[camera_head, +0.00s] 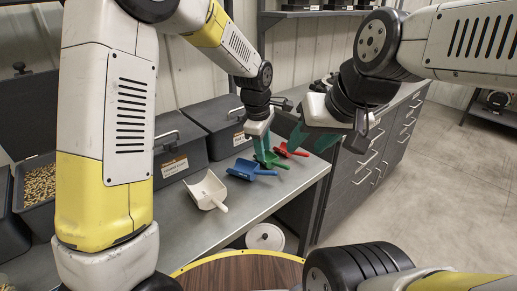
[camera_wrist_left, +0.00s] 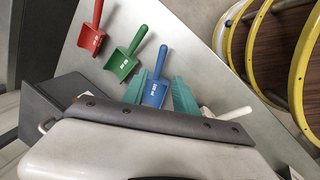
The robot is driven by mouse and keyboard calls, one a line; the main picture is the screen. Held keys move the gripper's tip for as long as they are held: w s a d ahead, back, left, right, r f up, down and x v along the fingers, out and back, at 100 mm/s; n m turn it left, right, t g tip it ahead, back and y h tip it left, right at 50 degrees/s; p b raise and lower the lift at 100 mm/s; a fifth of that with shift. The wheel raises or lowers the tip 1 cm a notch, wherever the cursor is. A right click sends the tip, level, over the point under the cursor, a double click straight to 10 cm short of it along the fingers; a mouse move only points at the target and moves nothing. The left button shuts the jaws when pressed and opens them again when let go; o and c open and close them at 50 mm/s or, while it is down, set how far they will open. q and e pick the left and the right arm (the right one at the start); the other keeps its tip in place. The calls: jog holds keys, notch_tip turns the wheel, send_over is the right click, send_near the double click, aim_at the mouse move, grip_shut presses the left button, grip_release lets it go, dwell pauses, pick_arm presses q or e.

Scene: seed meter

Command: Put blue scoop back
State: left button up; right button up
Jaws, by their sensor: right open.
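The blue scoop (camera_head: 248,170) lies on the grey bench top between the white scoop (camera_head: 207,191) and the green scoop (camera_head: 273,160). Its handle points right, towards the bench's front edge. My left gripper (camera_head: 262,148) is above the bench, close behind the blue and green scoops. In the left wrist view its teal fingers (camera_wrist_left: 160,95) are apart, with the blue scoop (camera_wrist_left: 155,92) showing between them; contact cannot be told. My right gripper (camera_head: 311,138) is open and empty, right of the left gripper, near the red scoop (camera_head: 291,150).
Dark lidded bins (camera_head: 180,147) line the back of the bench. An open bin of grain (camera_head: 38,185) stands at the left. A round wood-topped, yellow-rimmed piece (camera_head: 240,274) is in front. A dark drawer cabinet (camera_head: 375,160) stands right, beside open floor.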

pick_arm(q)
jog(key=s+a+r+m+t, duration=0.2)
jog(key=s+a+r+m, duration=0.4)
jog(key=a+r, duration=0.6)
jog(key=s+a+r+m+t, duration=0.2)
jog(key=s+a+m, duration=0.5)
jog(key=s, duration=0.8)
jog(key=a+r, duration=0.1)
jog(key=a, duration=0.2)
jog(key=shift+s+r+h, duration=0.15)
jog(key=shift+s+h, duration=0.25)
jog(key=shift+a, duration=0.1)
